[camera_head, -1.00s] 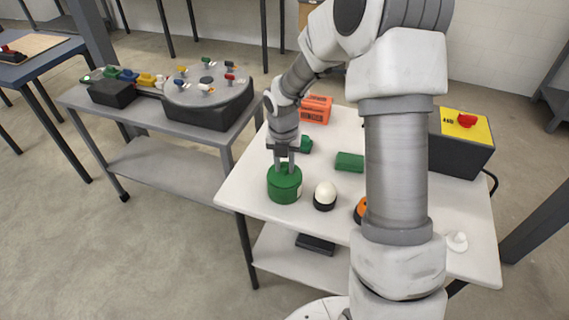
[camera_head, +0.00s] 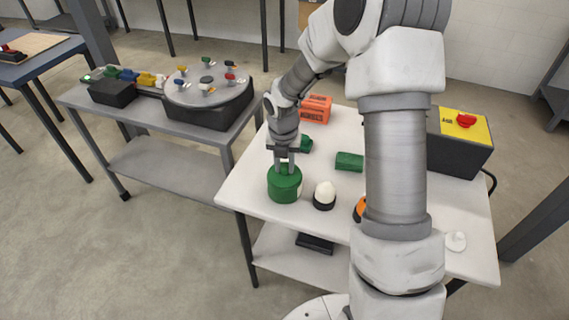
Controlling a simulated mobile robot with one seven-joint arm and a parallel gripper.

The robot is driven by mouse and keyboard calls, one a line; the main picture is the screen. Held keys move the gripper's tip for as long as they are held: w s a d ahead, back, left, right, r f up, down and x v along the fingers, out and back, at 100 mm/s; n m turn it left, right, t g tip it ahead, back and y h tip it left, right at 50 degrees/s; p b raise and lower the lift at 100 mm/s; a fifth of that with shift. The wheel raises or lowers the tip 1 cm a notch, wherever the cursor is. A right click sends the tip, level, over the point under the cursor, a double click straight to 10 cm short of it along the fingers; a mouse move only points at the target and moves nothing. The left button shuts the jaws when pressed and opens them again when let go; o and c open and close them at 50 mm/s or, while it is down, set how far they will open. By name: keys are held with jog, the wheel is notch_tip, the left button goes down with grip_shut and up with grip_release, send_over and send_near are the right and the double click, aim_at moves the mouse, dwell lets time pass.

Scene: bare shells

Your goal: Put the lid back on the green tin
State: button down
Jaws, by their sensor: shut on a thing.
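The green tin (camera_head: 284,190) stands upright near the left edge of the white table (camera_head: 243,187). My gripper (camera_head: 285,168) points down directly over the tin, with its fingers at the tin's top. It is shut on the green lid (camera_head: 285,173), which lies at the top of the tin. The picture is too small to tell whether the lid is fully seated or level.
A white egg-shaped thing in a dark holder (camera_head: 324,196) stands close to the tin's right. A green block (camera_head: 349,162), an orange box (camera_head: 317,108) and a yellow-topped box with a red knob (camera_head: 463,140) are also on the table. A turntable (camera_head: 208,95) stands left.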

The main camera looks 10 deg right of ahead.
jog(key=shift+c, duration=0.4)
grip_release()
dwell(0.4)
jog(key=shift+r+p, duration=3.5)
jog(key=shift+r, duration=0.05)
grip_shut()
jog(key=shift+f, duration=0.3)
